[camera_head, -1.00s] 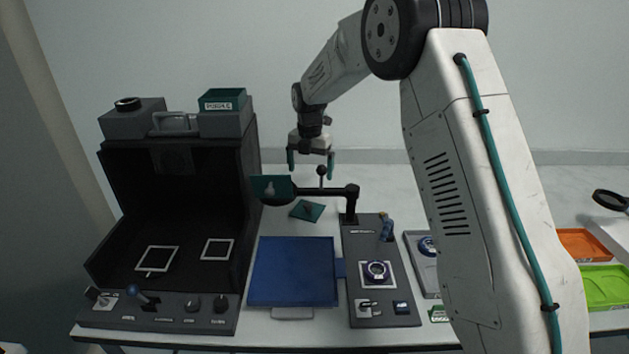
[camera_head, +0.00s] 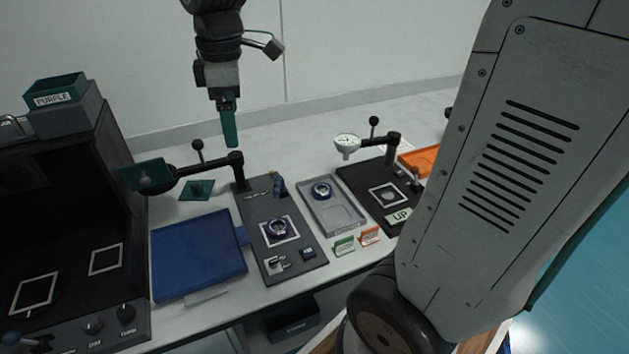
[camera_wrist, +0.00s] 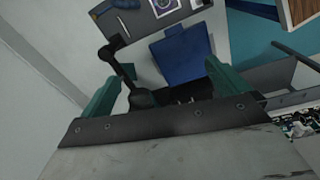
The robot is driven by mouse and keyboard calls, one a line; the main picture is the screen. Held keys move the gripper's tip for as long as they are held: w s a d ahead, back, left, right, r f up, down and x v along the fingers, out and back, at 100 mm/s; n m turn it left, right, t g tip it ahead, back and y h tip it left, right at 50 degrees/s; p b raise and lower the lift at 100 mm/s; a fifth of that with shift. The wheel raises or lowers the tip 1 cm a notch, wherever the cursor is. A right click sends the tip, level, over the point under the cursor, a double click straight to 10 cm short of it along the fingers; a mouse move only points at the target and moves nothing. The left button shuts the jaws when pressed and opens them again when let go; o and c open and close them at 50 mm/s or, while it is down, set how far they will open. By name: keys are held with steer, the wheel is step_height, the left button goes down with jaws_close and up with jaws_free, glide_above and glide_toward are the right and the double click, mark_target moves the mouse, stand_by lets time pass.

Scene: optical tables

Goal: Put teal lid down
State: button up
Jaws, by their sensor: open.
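A flat teal square piece with a dark raised middle, which looks like the teal lid (camera_head: 197,189), lies on the white table behind the blue mat in the head view. My gripper (camera_head: 230,138) hangs in the air above the back of the table, higher than the lid and to its right. In the wrist view my gripper (camera_wrist: 163,72) shows two teal fingers spread apart with nothing between them. The head view sees the fingers edge-on.
A black swing arm holding a teal plate (camera_head: 147,175) stands near the lid. The blue mat (camera_head: 199,256), a dark control panel (camera_head: 301,266), a grey tray (camera_head: 345,215) and a second dark panel (camera_head: 364,181) fill the table. A black booth (camera_head: 60,215) stands left.

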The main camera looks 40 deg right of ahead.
steer(key=s+f+m, duration=0.3)
steer(key=s+m, duration=0.9)
steer(key=s, duration=0.9)
steer(key=shift+s+d+f, duration=0.15)
steer(key=shift+s+d, duration=0.1)
steer(key=shift+d, duration=0.1)
